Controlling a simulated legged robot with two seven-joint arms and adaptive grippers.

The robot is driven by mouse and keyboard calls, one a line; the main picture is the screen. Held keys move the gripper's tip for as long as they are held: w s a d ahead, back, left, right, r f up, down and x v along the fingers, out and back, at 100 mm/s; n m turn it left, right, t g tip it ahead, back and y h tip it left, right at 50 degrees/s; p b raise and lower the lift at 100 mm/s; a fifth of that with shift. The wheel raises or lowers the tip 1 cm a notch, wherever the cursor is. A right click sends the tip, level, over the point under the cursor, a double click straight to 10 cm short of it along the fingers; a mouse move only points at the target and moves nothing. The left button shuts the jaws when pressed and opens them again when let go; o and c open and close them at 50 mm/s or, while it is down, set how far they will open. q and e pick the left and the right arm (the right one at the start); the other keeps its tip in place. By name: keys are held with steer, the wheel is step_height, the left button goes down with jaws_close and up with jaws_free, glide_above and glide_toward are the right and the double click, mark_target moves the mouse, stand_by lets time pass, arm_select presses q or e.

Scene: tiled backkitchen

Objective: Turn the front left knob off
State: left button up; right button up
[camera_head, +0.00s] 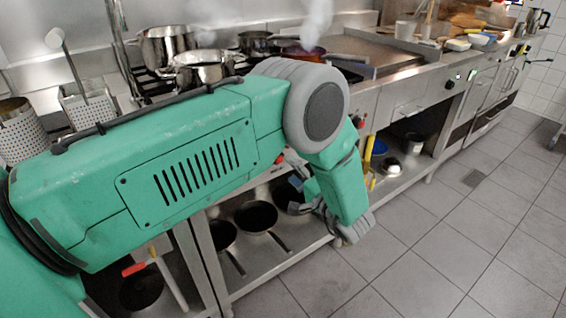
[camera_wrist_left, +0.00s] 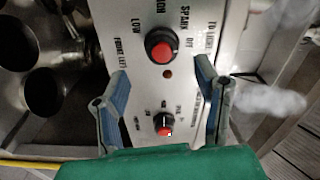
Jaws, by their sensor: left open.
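In the left wrist view, a red and black knob (camera_wrist_left: 161,45) is on the steel stove panel (camera_wrist_left: 185,15), with "LOW", "OFF" and "SPARK" printed around it. Lettering beside it appears to read "FRONT LEFT". A second, smaller-looking red and black knob (camera_wrist_left: 164,123) is lower in that picture. My left gripper (camera_wrist_left: 162,72) is open and empty. Its two fingers stand apart, one on each side of the panel, with the large knob just beyond their tips. In the head view, my left gripper (camera_head: 307,193) is partly hidden by my arm at the stove front.
Steel pots (camera_head: 165,45) and a steaming red pan (camera_head: 304,53) stand on the stove. Black pans (camera_head: 256,216) lie on the shelf below. A counter (camera_head: 420,75) runs to the right. The tiled floor (camera_head: 450,235) at right is clear.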

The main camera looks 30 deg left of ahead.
arm_select(q)
steer(key=v, duration=0.5)
steer(key=shift+s+d, duration=0.1)
steer(key=shift+d, duration=0.15)
